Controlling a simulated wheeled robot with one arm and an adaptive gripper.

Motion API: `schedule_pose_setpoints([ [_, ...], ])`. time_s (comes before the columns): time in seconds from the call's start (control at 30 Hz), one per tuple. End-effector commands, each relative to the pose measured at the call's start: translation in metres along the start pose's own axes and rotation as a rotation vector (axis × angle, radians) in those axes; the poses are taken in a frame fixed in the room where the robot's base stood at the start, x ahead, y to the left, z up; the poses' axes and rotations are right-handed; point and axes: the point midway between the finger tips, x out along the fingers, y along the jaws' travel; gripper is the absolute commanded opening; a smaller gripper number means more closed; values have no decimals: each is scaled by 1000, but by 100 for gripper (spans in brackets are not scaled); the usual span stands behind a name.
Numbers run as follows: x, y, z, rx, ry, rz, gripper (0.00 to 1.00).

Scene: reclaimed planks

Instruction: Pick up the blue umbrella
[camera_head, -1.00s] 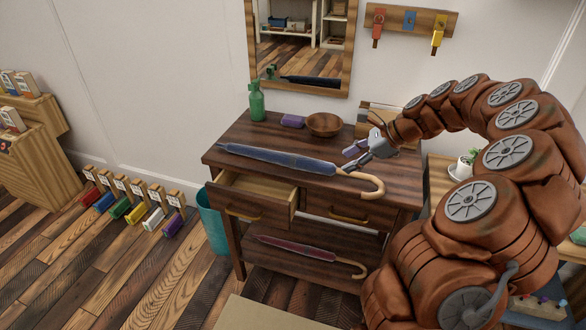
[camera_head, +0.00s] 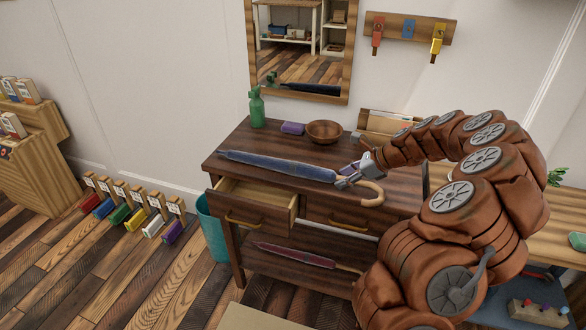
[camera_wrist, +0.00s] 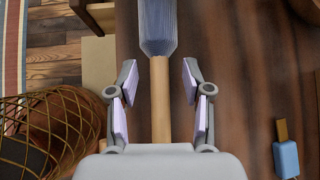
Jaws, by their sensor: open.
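The blue umbrella (camera_head: 275,165) lies furled on top of the dark wooden console table (camera_head: 400,190), its curved wooden handle at the right end. My gripper (camera_head: 344,179) is over the handle end of it in the head view. In the wrist view the umbrella's blue canopy (camera_wrist: 157,25) is at the top, and its straight wooden shaft (camera_wrist: 160,100) runs down between the open fingers of my gripper (camera_wrist: 160,98). Gaps show between the shaft and the pads on both sides. The hook is hidden in the wrist view.
A green bottle (camera_head: 257,106), purple block (camera_head: 293,128), wooden bowl (camera_head: 324,131) and letter rack (camera_head: 385,122) stand at the table's back. The left drawer (camera_head: 250,205) is open. A red umbrella (camera_head: 295,255) lies on the lower shelf. A blue tag (camera_wrist: 286,158) lies right of my gripper.

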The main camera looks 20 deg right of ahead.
Motion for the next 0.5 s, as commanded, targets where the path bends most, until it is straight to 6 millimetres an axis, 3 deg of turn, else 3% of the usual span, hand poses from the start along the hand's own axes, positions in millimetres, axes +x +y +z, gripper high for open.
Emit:
schedule_pose_setpoints([
  [0.27, 5, 0, 0, -1, 0, 0, 50],
  [0.5, 5, 0, 0, -1, 0, 0, 25],
])
